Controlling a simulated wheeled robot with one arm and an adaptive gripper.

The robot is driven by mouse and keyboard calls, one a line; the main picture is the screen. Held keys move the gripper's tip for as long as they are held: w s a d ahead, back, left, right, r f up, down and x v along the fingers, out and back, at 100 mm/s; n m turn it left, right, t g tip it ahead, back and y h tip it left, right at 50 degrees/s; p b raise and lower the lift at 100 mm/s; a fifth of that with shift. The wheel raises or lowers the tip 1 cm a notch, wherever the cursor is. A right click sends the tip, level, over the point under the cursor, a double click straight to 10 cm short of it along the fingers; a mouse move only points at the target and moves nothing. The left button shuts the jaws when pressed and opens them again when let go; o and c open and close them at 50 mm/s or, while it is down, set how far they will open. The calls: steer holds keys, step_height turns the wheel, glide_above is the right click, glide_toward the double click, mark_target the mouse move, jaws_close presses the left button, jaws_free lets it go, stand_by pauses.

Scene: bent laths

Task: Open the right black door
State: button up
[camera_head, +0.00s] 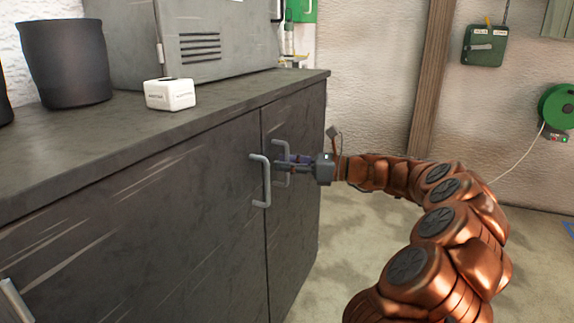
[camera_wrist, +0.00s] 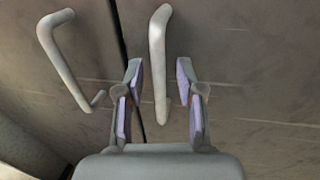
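The right black door (camera_head: 297,215) is the narrow-looking far door of a dark cabinet, and it looks closed. Its grey bar handle (camera_head: 278,148) is partly hidden by my gripper (camera_head: 289,164). In the wrist view, the right door's handle (camera_wrist: 157,45) stands between the two spread fingers of my gripper (camera_wrist: 159,68). The fingers are open, with a visible gap between the handle and each finger. The dark seam between the doors runs to the left of this handle.
The left door (camera_head: 150,220) has its own handle (camera_head: 265,180) close beside the seam; it also shows in the wrist view (camera_wrist: 62,60). A white cube (camera_head: 170,95), a dark pot (camera_head: 65,62) and a grey metal box (camera_head: 215,45) stand on the cabinet top. The floor (camera_head: 345,235) right of the cabinet is clear.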

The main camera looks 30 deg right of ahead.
jaws_close()
stand_by(0.6)
